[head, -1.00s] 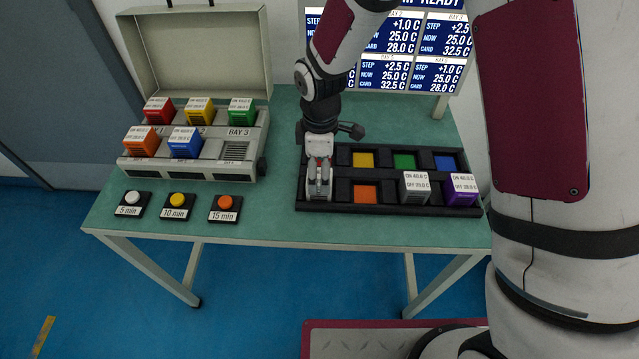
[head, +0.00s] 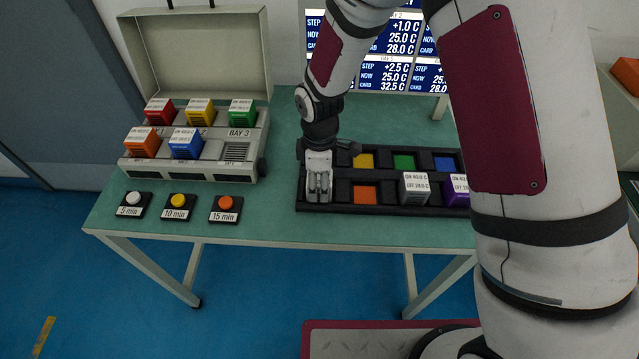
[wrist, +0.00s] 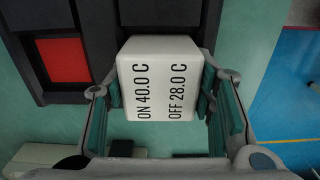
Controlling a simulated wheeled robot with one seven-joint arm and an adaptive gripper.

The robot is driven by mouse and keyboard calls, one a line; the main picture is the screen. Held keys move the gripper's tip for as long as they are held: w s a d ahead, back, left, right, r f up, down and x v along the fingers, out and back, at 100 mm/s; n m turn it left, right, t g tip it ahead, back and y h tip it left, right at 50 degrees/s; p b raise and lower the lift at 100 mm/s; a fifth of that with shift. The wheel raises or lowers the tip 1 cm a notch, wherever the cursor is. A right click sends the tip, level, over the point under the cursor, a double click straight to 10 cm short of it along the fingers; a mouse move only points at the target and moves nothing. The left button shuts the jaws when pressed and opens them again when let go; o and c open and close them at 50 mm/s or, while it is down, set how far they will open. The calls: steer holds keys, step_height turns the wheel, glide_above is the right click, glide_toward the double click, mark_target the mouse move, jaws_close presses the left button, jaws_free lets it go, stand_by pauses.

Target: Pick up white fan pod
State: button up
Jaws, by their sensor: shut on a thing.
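A white fan pod (wrist: 160,82) shows in the wrist view, its face marked ON 40.0 C and OFF 28.0 C. My gripper (wrist: 160,100) is shut on it, with a finger on each side. In the head view, my gripper (head: 319,188) is low at the front left corner of the black tray (head: 340,207) and mostly hides the held pod. I cannot tell whether the pod is seated or raised. The red slot (wrist: 65,61) lies beside it.
Another pale pod (head: 414,187) and a purple pod (head: 457,189), partly hidden by my arm, stand in the tray. An open case (head: 195,150) with several coloured pods stands at the left. Three timer buttons (head: 178,205) sit in front of it.

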steer(key=shift+r, duration=0.1)
steer(key=shift+r, duration=0.55)
step_height(320, 180, up, 2)
steer(key=shift+r, duration=0.15)
steer(key=s+a+r, duration=0.1)
steer(key=s+a, duration=0.2)
steer(key=s, duration=1.2)
steer(key=shift+s+a+r+b, duration=0.15)
steer(key=shift+s+r+b, duration=0.05)
steer(key=shift+s+b, duration=0.2)
steer(key=shift+w, duration=0.1)
